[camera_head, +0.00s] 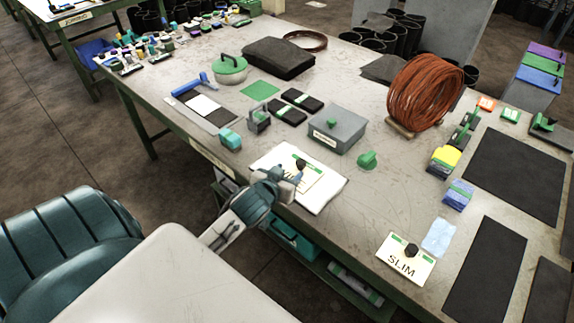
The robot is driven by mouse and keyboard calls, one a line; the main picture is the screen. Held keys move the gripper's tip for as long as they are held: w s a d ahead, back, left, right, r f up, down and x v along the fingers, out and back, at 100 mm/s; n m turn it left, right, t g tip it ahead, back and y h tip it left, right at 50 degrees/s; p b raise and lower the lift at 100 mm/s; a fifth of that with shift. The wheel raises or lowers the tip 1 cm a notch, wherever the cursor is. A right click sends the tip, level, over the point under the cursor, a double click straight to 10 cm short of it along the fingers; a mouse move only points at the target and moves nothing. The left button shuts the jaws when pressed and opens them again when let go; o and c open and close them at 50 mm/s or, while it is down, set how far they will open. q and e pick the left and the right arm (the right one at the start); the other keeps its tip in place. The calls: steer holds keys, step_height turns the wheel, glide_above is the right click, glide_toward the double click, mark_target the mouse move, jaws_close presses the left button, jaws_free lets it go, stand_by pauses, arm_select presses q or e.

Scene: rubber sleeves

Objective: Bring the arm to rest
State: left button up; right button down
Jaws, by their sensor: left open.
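My left gripper (292,179) is open above the front edge of the table, over a white pad (325,192). A cream card (312,168) with a green stripe lies on the pad, and a small dark piece (300,165) shows close to the fingertips. I cannot tell whether the gripper touches it. My left arm reaches in from the lower left. A second card marked SLIM (400,270) lies to the right with a black sleeve (411,250) on it. My right gripper is not in view.
A grey lidded box (338,128), a green knob (367,160) and a teal block (231,138) stand near the gripper. A big reddish-brown coil (425,92) stands behind. Black mats (487,270) cover the right side. Bare tabletop (385,205) lies between the pad and the SLIM card.

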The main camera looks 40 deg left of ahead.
arm_select(q)
steer(key=s+d+f+m+g+h, duration=0.1)
steer(key=s+d+f+g, duration=0.15)
steer(key=s, duration=0.55)
steer(key=s+d+f+m+g, duration=0.1)
steer(key=s+d+f+g, duration=0.2)
steer(key=s, duration=0.5)
steer(key=s+d+f+m+g+h, duration=0.15)
steer(key=s+g, duration=0.25)
steer(key=s, duration=0.4)
step_height(320, 180, down, 29)
steer(key=a+g, duration=0.1)
steer(key=a, duration=0.1)
steer(key=s+a+f+g, duration=0.1)
steer(key=s+f, duration=1.6)
steer(key=f, duration=0.2)
steer(key=shift+s+a+f+n+y, duration=0.15)
steer(key=shift+s+f+n+y, duration=0.2)
steer(key=shift+f+n, duration=0.1)
steer(key=shift+g, duration=0.25)
